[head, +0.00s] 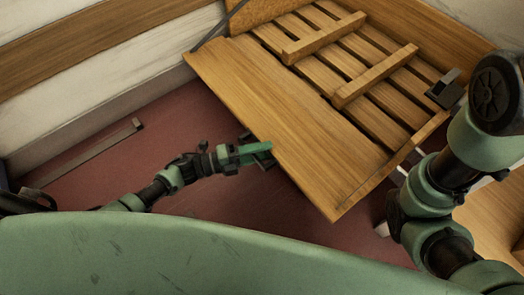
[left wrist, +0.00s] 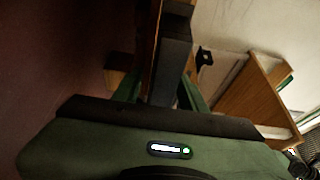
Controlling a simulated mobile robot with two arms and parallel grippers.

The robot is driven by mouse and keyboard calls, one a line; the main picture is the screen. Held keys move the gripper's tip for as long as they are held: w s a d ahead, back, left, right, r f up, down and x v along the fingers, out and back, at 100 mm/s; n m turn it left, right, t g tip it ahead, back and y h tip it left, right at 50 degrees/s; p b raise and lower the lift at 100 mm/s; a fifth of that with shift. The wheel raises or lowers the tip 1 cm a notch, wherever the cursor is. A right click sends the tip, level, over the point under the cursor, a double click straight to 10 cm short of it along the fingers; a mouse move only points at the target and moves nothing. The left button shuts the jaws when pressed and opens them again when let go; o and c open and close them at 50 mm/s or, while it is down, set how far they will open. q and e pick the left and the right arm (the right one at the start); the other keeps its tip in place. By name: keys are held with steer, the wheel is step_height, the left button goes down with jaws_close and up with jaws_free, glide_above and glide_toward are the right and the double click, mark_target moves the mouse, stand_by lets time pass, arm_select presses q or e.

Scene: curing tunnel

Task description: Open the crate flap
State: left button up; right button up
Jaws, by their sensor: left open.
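The crate flap (head: 290,120) is a wide wooden board. In the head view it is folded outward and down, in front of the crate's slatted floor (head: 335,55). My left gripper (head: 268,153) is at the flap's outer edge, near its middle. In the left wrist view, a wooden edge and a dark bar (left wrist: 176,55) run between the open green fingers (left wrist: 160,92). Whether the fingers touch the flap is unclear.
A dark strut (head: 220,25) is at the flap's far left corner. A dark bracket-like part (head: 445,88) sits at the crate's right side. A pale wall (head: 90,85) stands at the left. The red floor (head: 100,165) has a thin flat bar (head: 90,150) on it.

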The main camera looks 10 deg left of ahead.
arm_select(q)
steer(key=shift+c, duration=0.3)
jaws_close()
stand_by(1.1)
